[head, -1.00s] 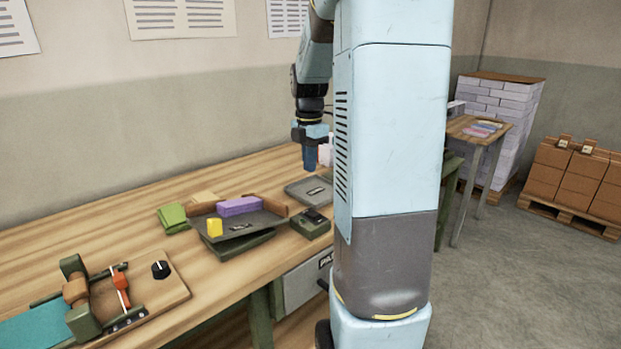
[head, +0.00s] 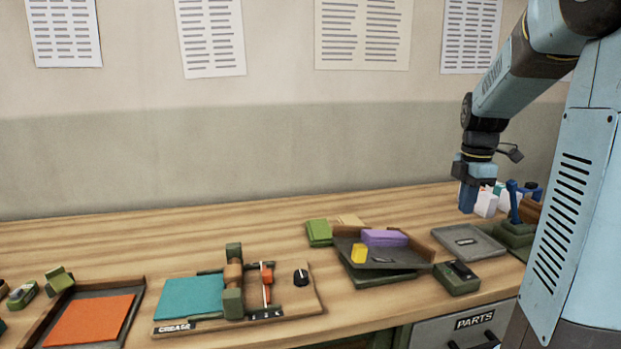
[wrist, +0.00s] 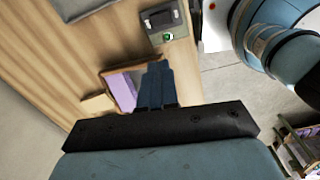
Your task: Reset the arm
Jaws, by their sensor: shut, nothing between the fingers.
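My gripper (head: 468,198) hangs pointing down at the right of the head view, above the back part of the wooden workbench (head: 150,235). Its blue fingers are together with nothing between them. In the wrist view the shut fingers (wrist: 157,85) show over the bench, with a purple block (wrist: 122,92) lying beyond them to the left. My arm reaches down from the upper right of the head view.
Near the gripper are a flat grey tray (head: 475,243), white containers (head: 486,203) and a green stamp-like device (head: 514,230). A creasing board (head: 300,300) and orange sheet (head: 90,320) lie left.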

